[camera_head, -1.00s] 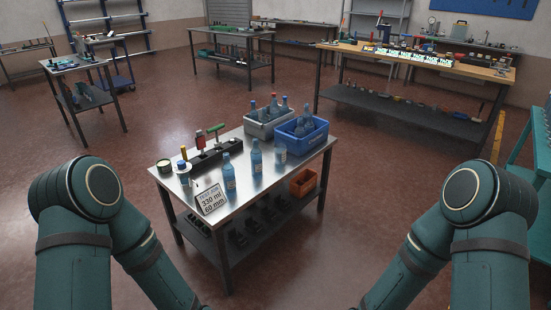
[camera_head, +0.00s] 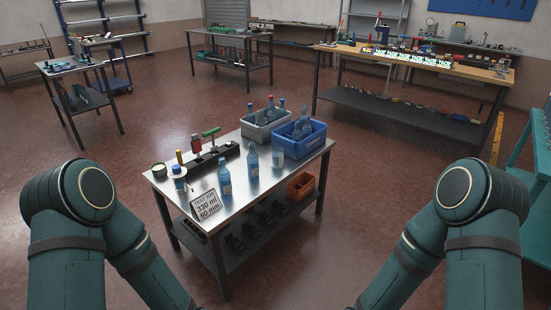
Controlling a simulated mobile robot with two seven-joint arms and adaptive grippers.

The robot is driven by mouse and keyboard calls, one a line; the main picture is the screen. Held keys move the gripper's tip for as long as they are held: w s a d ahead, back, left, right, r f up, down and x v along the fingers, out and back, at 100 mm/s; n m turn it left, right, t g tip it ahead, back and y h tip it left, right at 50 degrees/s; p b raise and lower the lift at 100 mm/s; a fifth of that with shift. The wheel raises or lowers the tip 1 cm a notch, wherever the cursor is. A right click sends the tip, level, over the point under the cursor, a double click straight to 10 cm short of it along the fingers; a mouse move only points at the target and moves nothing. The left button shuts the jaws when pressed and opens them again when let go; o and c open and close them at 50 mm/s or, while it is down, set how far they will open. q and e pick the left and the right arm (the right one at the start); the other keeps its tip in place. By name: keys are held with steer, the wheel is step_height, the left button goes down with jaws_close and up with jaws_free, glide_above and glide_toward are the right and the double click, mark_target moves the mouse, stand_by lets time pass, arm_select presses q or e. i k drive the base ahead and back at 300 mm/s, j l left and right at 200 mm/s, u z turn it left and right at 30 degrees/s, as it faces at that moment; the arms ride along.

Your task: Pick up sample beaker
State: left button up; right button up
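A metal-topped table (camera_head: 235,200) stands ahead of me between my two arms. A short, pale blue, see-through vessel (camera_head: 278,158) stands on it near the blue crate; it may be the sample beaker, but it is too small to tell. Two taller blue bottles stand to its left, one in the middle (camera_head: 252,162) and one nearer the front (camera_head: 225,181). A sign reading 330 ml and 60 mm (camera_head: 206,206) stands at the front edge. Both my arms reach down out of the picture, and neither gripper shows.
A blue crate (camera_head: 306,148) and a grey crate (camera_head: 257,134) with bottles sit at the table's back. Open floor lies around the table.

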mark_target(277, 158)
steer(key=i+l+u, duration=0.15)
steer(key=i, duration=0.25)
steer(key=i+l+u, duration=0.1)
steer(key=i+l, duration=0.25)
steer(key=i+l+u, duration=0.15)
steer(key=i+l, duration=0.25)
steer(key=i+l+u, duration=0.15)
steer(key=i+l, duration=0.2)
steer(key=i+l+u, duration=0.1)
steer(key=i+l, duration=0.2)
steer(key=l, duration=0.15)
steer(key=i+l+u, duration=0.15)
steer(key=i+l, duration=0.2)
steer(key=i+l+u, duration=0.15)
steer(key=l, duration=0.4)
steer(key=i+l+u, duration=0.15)
steer(key=i+l, duration=0.25)
steer(key=l, duration=0.1)
